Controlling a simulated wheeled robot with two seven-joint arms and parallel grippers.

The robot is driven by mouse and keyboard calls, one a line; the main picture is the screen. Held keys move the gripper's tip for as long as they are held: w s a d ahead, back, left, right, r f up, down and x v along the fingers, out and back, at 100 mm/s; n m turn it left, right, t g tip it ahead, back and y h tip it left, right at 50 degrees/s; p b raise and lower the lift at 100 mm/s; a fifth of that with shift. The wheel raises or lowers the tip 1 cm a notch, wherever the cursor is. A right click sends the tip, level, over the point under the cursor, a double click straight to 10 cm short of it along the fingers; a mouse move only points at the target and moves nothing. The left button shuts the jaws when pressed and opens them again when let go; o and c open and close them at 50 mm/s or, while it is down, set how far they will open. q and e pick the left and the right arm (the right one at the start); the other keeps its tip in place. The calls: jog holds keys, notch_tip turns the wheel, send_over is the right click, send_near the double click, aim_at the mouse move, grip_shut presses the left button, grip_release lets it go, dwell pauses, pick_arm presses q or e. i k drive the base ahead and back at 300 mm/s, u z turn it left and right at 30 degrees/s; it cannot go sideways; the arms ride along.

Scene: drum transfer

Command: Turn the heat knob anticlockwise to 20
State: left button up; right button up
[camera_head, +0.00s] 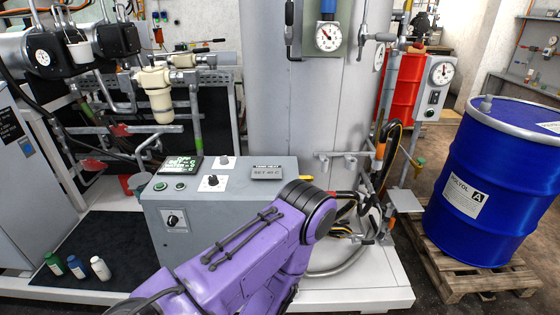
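A grey control box (225,205) stands in the middle of the camera_head view. A dark knob on a white dial plate (211,181) sits on its sloped top, with another small knob (223,161) behind it. A third black knob (173,219) is on the front face. I cannot tell which is the heat knob, and the scale marks are too small to read. A purple arm of mine crosses in front of the box's right part. Neither gripper is in view.
Green, blue and white bottles (77,267) stand on a black mat (95,245) at the left. A blue drum (490,185) stands on a wooden pallet (450,270) at the right. Pipes and hoses (388,150) crowd the area right of the box.

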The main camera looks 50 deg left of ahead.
aim_at(214, 181)
jog(key=z, duration=0.2)
jog(key=i, duration=0.9)
jog(key=u, duration=1.65)
